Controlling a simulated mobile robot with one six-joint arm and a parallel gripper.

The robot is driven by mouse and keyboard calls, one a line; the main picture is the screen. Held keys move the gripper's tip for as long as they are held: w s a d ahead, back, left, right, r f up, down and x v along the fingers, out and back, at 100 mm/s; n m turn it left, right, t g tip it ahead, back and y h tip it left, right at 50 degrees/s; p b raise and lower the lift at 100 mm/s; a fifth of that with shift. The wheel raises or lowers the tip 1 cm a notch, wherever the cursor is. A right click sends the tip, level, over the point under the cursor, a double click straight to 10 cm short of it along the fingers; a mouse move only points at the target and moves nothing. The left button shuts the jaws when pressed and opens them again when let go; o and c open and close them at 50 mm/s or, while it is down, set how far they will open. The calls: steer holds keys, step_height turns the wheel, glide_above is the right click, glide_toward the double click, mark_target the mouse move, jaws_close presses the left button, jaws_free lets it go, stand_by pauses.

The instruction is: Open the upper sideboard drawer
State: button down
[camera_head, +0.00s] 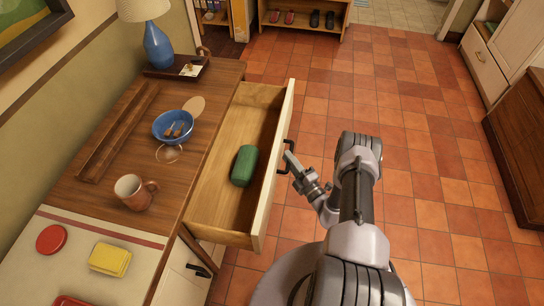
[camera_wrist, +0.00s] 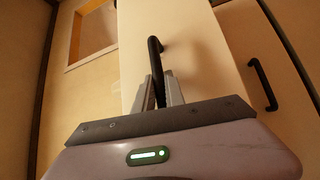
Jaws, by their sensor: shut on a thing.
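The upper sideboard drawer (camera_head: 227,170) stands far out from the sideboard (camera_head: 130,190) in the head view. Its wooden inside shows, with a green rounded object (camera_head: 244,166) lying in it. The cream drawer front carries a black bar handle (camera_head: 284,157). My gripper (camera_head: 290,160) is at this handle, on the outer side of the front. In the wrist view the two fingers of my gripper (camera_wrist: 160,92) are shut on the black handle (camera_wrist: 154,52). Part of the handle is hidden between the fingers.
A blue bowl (camera_head: 173,126), a mug (camera_head: 133,192), a wooden tray (camera_head: 117,133) and a lamp (camera_head: 158,45) stand on the sideboard top. A lower black handle (camera_head: 198,270) also shows. The tiled floor (camera_head: 420,150) to the right is clear.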

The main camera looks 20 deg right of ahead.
steer(key=shift+s+d, duration=0.55)
steer(key=shift+d, duration=0.25)
steer(key=shift+s+d, duration=0.55)
steer(key=shift+d, duration=0.2)
steer(key=c, duration=1.7)
jaws_free()
steer(key=s+d+f+p, duration=0.2)
steer(key=s, duration=1.5)
steer(key=shift+d+f+p, duration=0.2)
steer(key=shift+d+p, duration=0.05)
steer(key=shift+p, duration=0.15)
